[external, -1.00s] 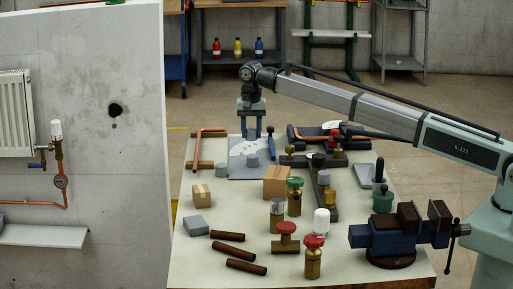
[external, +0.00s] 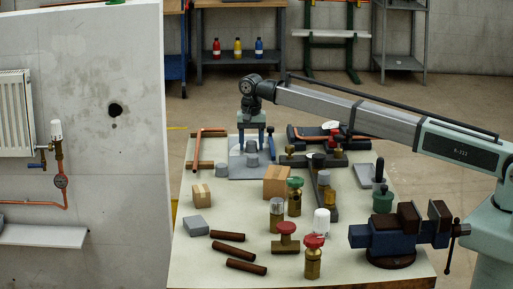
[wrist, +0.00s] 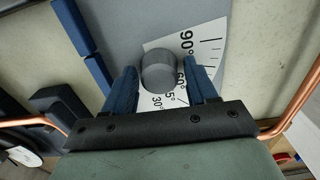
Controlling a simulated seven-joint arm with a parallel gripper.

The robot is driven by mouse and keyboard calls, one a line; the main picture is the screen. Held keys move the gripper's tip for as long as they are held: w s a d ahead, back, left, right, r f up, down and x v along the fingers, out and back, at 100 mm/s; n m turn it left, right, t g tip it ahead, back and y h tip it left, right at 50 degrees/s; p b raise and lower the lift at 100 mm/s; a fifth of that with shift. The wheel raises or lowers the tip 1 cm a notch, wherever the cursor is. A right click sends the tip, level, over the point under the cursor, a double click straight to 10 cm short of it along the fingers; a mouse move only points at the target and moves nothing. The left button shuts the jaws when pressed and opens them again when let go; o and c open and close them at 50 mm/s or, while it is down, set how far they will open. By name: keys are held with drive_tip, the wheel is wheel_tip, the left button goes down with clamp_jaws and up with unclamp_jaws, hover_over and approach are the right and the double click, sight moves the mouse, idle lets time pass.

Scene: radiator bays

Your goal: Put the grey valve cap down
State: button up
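The grey valve cap (wrist: 158,72) is a short round cylinder in the wrist view, on or just above a white angle scale (wrist: 208,42). In the external view, the cap (external: 252,147) shows between my fingers over a grey plate (external: 237,171). My gripper (wrist: 160,80) points down with its blue fingers on either side of the cap. Narrow gaps seem to show beside it, so the fingers look open around it. In the external view, my gripper (external: 251,148) is low over the plate. The cap's underside is hidden.
A vise (external: 392,235) is at front right.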

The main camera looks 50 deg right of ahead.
sight(251, 141)
drive_tip(key=shift+o, duration=0.9)
wheel_tip(251, 141, up, 12)
drive_tip(key=shift+r, duration=0.15)
